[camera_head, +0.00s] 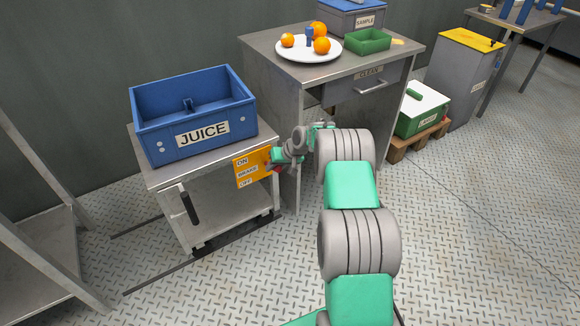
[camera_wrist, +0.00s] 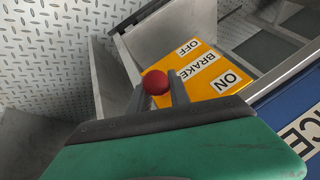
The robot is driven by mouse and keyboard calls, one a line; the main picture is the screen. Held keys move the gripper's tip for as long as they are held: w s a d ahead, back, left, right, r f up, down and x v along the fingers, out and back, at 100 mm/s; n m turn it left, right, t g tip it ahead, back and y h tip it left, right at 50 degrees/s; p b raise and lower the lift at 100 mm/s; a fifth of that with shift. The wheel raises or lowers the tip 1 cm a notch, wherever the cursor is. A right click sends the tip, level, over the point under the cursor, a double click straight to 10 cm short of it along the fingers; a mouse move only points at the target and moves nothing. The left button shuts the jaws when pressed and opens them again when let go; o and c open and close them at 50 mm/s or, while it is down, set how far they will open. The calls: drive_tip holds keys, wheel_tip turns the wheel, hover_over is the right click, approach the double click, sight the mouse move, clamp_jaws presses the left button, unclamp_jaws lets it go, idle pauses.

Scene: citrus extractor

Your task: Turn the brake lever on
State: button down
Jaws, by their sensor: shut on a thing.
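The brake panel (camera_head: 251,168) is a yellow-orange plate on the side of the cart, labelled ON at top, BRAKE in the middle and OFF at bottom. In the wrist view the panel (camera_wrist: 205,73) lies beyond my fingers, with ON to the right and OFF to the upper left. The brake lever's red ball knob (camera_wrist: 156,82) sits between my two fingertips. My gripper (camera_wrist: 158,88) is shut on this knob. In the head view my gripper (camera_head: 275,160) is at the panel's right edge and mostly hides the lever. The lever's shaft and exact angle are hidden.
The grey cart (camera_head: 160,176) carries a blue JUICE crate (camera_head: 172,122). Dark rails (camera_head: 150,280) run on the floor beneath it. A metal desk (camera_head: 260,70) with a plate of oranges (camera_head: 330,55) stands close behind my arm. Open floor (camera_head: 460,220) lies to the right.

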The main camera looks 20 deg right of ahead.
drive_tip(key=shift+w+r, duration=0.15)
idle(0.3)
drive_tip(key=c, duration=1.2)
unclamp_jaws()
drive_tip(key=p+v, duration=0.1)
drive_tip(key=v, duration=0.6)
drive_tip(key=shift+s+r+p, duration=0.25)
drive_tip(key=shift+p, duration=0.05)
drive_tip(key=shift+d, duration=0.1)
